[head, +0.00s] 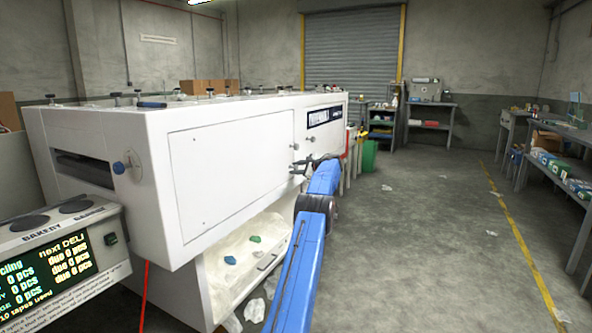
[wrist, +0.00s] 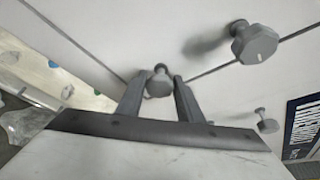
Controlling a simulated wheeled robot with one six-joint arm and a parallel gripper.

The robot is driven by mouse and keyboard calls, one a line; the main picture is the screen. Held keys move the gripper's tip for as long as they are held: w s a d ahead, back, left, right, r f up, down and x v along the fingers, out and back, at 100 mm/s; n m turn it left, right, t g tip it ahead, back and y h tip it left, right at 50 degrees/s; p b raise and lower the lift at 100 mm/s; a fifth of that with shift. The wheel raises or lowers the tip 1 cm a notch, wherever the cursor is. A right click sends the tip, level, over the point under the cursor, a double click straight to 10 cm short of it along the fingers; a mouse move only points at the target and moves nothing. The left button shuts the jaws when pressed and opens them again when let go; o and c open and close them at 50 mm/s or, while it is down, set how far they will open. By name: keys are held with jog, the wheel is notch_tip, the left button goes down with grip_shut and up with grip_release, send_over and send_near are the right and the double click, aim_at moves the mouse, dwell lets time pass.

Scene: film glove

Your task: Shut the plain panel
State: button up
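The plain panel (head: 230,165) is a large blank white rectangle on the long side of the white machine. It looks flush with the housing in the head view, though a small gap would be hard to see. My gripper (head: 300,165) is at its lower right corner. In the wrist view my gripper's two dark fingers (wrist: 162,85) stand apart on either side of a small grey knob (wrist: 159,82). I cannot tell whether they squeeze it. A larger grey knob (wrist: 255,43) sits to the right, with panel seams (wrist: 85,50) running towards the fingers.
A second panel with a dark label (head: 325,117) is to the right; the label also shows in the wrist view (wrist: 303,125). An open bin (head: 245,255) with crumpled film is below. A display (head: 60,255) stands at the left. Floor (head: 420,240) to the right is mostly clear.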

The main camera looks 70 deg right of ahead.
jog(key=shift+w+a+r, duration=0.15)
jog(key=shift+w, duration=0.35)
jog(key=shift+s+a+r, duration=0.1)
jog(key=shift+s, duration=0.25)
jog(key=v, duration=1.7)
jog(key=shift+s+d+f, duration=0.25)
jog(key=shift+s, duration=0.1)
